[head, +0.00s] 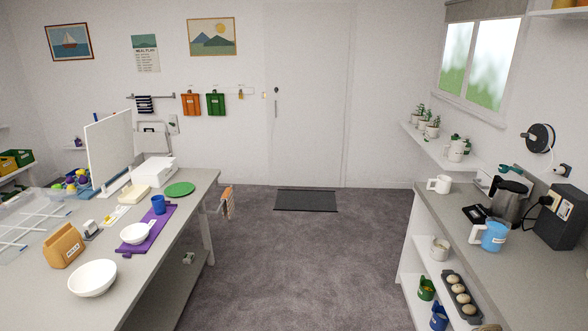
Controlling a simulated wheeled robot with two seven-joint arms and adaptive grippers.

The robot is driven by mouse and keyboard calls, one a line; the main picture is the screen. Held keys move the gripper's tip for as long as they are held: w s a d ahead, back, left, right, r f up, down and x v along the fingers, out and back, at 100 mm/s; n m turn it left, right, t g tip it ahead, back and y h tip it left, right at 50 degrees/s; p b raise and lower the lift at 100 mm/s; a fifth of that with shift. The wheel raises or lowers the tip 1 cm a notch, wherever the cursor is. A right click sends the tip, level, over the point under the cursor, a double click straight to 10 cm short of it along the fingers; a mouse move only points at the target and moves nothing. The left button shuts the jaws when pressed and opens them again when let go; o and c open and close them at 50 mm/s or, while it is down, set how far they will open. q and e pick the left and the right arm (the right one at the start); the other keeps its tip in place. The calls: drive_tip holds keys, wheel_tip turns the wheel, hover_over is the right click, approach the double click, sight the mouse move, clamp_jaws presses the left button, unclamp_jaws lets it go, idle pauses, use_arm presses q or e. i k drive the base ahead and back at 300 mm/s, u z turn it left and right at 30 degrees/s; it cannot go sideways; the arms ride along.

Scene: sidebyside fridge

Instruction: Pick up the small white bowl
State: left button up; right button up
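Two white bowls stand on the grey counter at the left in the head view. The smaller-looking white bowl (135,234) sits on a purple mat (163,222), with what looks like a white handle or spoon at its right rim. The larger-looking white bowl (93,279) stands nearer, on the bare counter. Both are upright and look empty. Neither of my grippers is in view.
The grey carpet (270,265) is clear between this and the right counter (465,222), which holds a kettle (510,199).

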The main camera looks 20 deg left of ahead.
sight(135, 233)
drive_tip(key=u, duration=0.25)
drive_tip(key=i, duration=1.7)
drive_tip(key=u, duration=1.4)
drive_tip(key=i, duration=1.05)
drive_tip(key=u, duration=1.05)
